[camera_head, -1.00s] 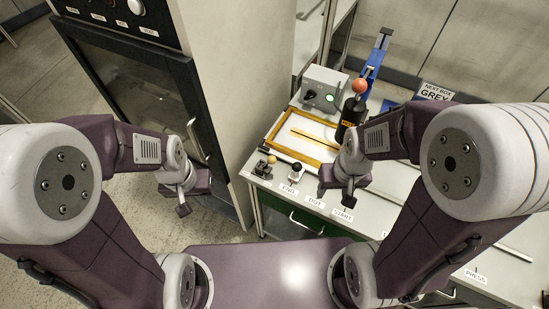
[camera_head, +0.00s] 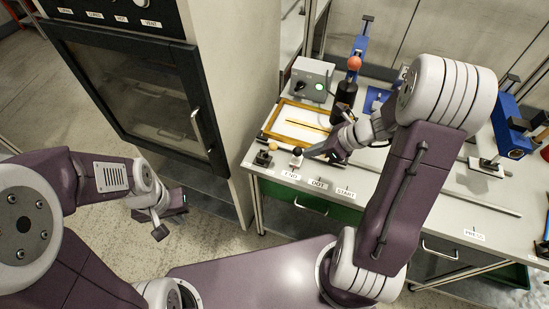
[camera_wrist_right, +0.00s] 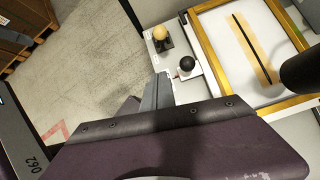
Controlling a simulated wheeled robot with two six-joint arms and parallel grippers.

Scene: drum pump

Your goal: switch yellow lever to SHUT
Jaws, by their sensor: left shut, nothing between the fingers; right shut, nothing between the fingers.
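A small lever with a pale yellow ball knob (camera_head: 272,146) on a dark base stands at the bench's front left corner; it also shows in the right wrist view (camera_wrist_right: 160,33). I cannot read a SHUT label. A black-knobbed lever (camera_head: 297,152) on a white base stands to its right, also in the wrist view (camera_wrist_right: 187,63). My right gripper (camera_head: 308,155) is shut and empty, its tips close beside the black-knobbed lever; contact cannot be told. In the wrist view its fingers (camera_wrist_right: 164,90) point toward both levers. My left gripper (camera_head: 160,232) is shut and empty over the floor.
A wooden-framed tray (camera_head: 268,124) lies behind the levers. A tall dark-doored cabinet (camera_head: 150,100) is left of the bench.

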